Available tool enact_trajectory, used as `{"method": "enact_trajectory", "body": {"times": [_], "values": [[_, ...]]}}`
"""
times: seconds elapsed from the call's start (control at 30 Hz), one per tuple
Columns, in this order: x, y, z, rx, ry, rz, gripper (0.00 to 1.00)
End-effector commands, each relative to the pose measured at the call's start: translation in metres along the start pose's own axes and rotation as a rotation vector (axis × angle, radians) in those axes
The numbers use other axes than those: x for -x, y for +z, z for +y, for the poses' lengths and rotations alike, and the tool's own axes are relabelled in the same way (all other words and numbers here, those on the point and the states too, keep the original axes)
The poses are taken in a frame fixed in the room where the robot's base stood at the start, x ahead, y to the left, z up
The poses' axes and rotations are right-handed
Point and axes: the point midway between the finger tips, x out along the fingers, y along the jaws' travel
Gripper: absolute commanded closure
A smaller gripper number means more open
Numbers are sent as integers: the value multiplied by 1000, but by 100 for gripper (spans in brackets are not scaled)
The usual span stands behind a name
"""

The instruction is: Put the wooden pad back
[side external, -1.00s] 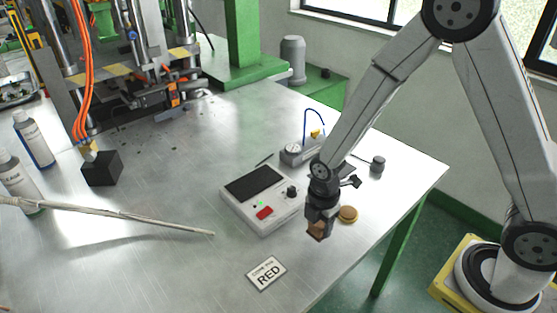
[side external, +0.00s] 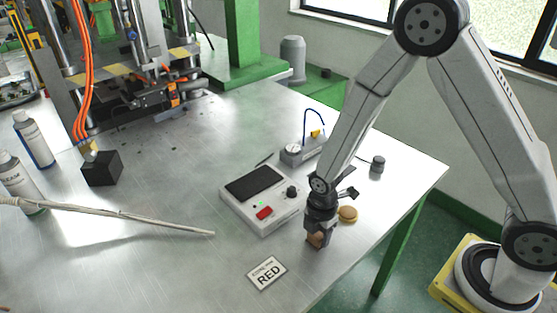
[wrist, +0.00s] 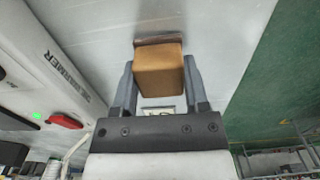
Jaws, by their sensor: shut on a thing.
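The wooden pad (wrist: 159,72) is a brown block with a darker layer at its far end. My gripper (side external: 314,240) is shut on it; in the wrist view the two fingers (wrist: 160,82) press on its left and right sides. In the side view the pad (side external: 315,240) shows between the fingertips, low over the table near its front right edge. I cannot tell whether it touches the table.
The white heater box (side external: 262,198) with a red switch stands just left of my gripper. A "RED" card (side external: 267,272) lies at front left. The table edge (side external: 372,256) is near.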

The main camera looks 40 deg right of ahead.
Motion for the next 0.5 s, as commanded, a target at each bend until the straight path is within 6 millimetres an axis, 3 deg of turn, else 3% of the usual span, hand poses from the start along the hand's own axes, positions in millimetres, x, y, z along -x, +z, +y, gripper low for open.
{"method": "enact_trajectory", "body": {"times": [0.17, 0.2, 0.3, 0.5], "values": [[-3, 0, 0, 0, -1, 0, 100], [-3, 0, 0, 0, 0, 0, 36], [-3, 0, 0, 0, 0, 0, 7], [-3, 0, 0, 0, 0, 0, 7]]}}
